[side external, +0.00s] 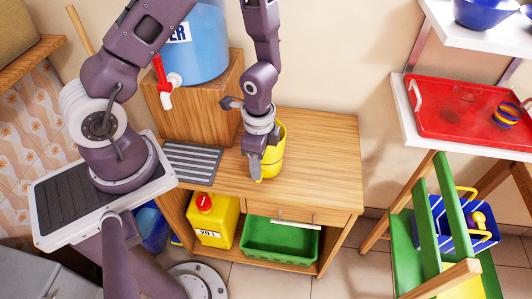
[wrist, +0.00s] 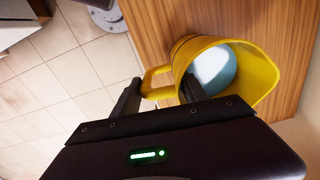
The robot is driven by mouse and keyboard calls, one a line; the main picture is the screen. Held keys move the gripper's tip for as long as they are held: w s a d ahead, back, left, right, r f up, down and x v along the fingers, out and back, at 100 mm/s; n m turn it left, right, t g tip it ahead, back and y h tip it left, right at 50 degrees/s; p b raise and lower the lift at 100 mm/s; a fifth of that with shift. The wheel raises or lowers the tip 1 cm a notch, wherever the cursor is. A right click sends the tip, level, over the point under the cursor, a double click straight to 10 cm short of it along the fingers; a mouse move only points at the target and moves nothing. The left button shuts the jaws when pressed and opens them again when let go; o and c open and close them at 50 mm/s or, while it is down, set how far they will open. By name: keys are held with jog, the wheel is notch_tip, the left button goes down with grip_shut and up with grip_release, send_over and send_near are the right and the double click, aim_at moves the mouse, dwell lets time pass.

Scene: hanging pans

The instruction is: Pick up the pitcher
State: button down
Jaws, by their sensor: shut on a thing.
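The yellow pitcher (side external: 276,155) is at the wooden cabinet top, partly hidden behind my gripper (side external: 257,172) in the side view. In the wrist view the pitcher (wrist: 255,68) shows its open mouth, with a pale blue and white inside. Its handle points left, and my gripper (wrist: 160,92) has one finger on each side of it, shut on the handle. I cannot tell whether the pitcher's base touches the wood or is slightly above it.
A blue water jug (side external: 202,45) with a red-handled tap stands on a wooden box (side external: 205,112), left of the pitcher. A striped drain grille (side external: 192,163) lies below the tap. The cabinet top (side external: 325,165) is clear to the right. A red tray (side external: 460,120) lies on a shelf.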

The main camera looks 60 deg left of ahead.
notch_tip(320, 180, up, 10)
jog(key=shift+r, duration=0.1)
dwell(0.4)
dwell(0.8)
